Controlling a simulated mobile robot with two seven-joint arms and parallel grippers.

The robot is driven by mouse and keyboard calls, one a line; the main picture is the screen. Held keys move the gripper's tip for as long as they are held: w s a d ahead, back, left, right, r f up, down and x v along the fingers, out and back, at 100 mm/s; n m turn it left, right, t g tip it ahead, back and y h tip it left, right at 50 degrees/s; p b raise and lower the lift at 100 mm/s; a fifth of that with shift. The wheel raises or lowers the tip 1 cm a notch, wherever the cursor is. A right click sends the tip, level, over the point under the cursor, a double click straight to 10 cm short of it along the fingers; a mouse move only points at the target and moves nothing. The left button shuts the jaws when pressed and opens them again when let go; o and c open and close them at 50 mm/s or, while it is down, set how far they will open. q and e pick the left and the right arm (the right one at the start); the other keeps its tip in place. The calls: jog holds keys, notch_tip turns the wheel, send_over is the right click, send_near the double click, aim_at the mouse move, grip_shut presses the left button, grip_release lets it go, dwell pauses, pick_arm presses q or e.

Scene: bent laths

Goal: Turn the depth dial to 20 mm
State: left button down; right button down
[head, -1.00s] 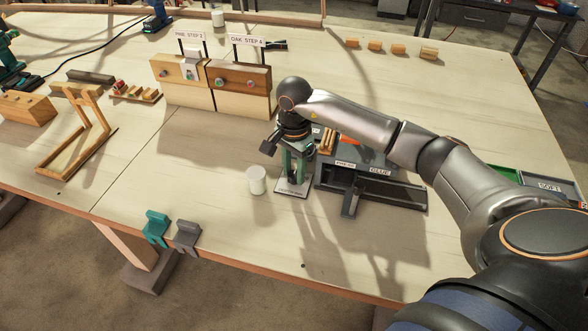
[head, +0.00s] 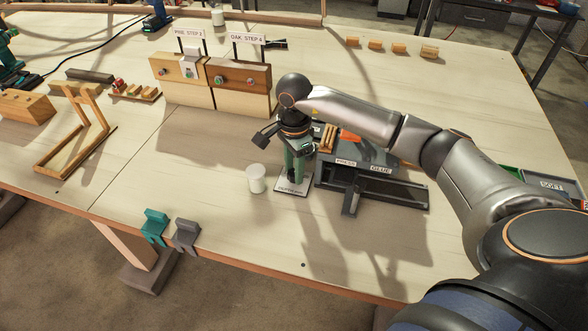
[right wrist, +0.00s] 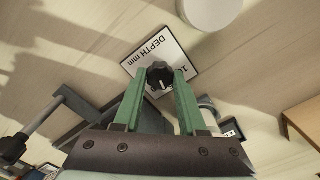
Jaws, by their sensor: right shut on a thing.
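The depth dial (right wrist: 160,76) is a dark ridged knob with a white mark. It sits on a white plate (right wrist: 150,52) lettered "DEPTH mm", which also shows on the bench in the head view (head: 291,190). My right gripper (right wrist: 160,80) points down, its green fingers shut on the sides of the knob. In the head view the right gripper (head: 293,178) stands over the plate and mostly hides the knob. Part of a number starting with 1 shows beside the knob; the rest of the scale is hidden, and I cannot read the setting. My left gripper is not in view.
A white cup (head: 256,180) stands close left of the plate. A dark glue press (head: 372,185) stands close right. Two wooden step blocks (head: 240,88) are behind. Teal and grey clips (head: 155,227) sit at the front edge. The bench in front of the plate is clear.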

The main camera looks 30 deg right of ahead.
jog(key=m, duration=0.3)
jog(key=shift+b, duration=0.3)
jog(key=shift+m, duration=1.9)
jog(key=shift+c, duration=2.3)
grip_release()
notch_tip(320, 180, up, 13)
jog(key=b, duration=0.1)
jog(key=shift+f, duration=0.2)
